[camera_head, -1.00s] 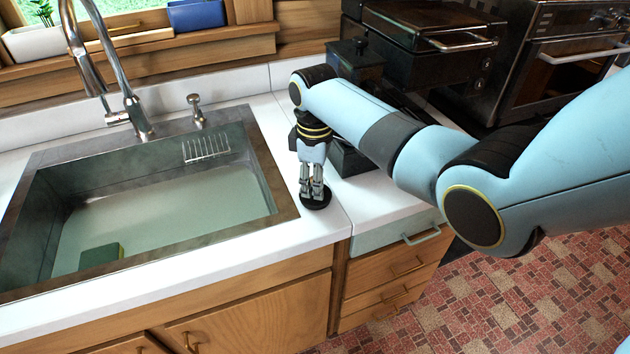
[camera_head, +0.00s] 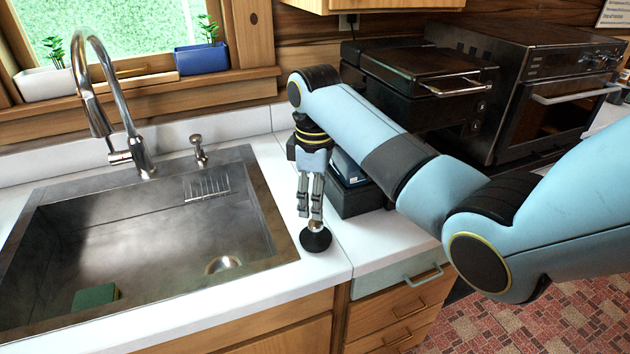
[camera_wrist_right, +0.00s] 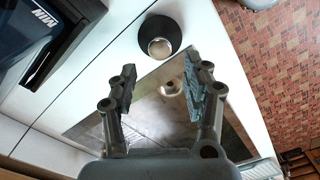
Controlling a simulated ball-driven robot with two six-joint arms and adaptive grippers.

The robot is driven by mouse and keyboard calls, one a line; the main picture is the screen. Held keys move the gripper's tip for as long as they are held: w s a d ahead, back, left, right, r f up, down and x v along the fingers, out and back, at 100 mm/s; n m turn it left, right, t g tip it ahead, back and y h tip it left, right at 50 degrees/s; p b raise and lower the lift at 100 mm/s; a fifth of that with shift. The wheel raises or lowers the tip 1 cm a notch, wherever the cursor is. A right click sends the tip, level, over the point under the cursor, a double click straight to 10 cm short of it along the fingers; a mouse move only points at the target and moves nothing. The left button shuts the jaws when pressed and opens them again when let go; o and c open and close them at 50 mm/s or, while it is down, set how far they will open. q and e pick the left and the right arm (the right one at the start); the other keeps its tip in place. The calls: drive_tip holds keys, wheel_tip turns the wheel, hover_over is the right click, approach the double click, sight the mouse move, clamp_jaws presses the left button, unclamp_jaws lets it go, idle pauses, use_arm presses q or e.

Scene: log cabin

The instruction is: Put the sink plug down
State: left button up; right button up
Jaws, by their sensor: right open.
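The sink plug (camera_head: 316,240) is a round black disc with a knob on top. It stands on the white counter just right of the sink, and also shows in the wrist view (camera_wrist_right: 160,27). My right gripper (camera_head: 310,214) points down just above the plug. Its two fingers are apart and empty in the wrist view (camera_wrist_right: 160,75), with the plug beyond the fingertips. The metal sink (camera_head: 150,250) holds no visible water, and its drain (camera_head: 222,264) is uncovered. My left gripper is out of view.
A green sponge (camera_head: 96,296) lies in the sink. The faucet (camera_head: 128,115) and a small dispenser (camera_head: 198,147) stand behind it. A dark box (camera_head: 355,198) stands close behind my right gripper. A black grill (camera_head: 420,70) and an oven (camera_head: 530,85) stand further right.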

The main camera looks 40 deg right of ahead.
sight(315, 223)
drive_tip(key=shift+r, duration=2.35)
drive_tip(key=shift+f, duration=0.1)
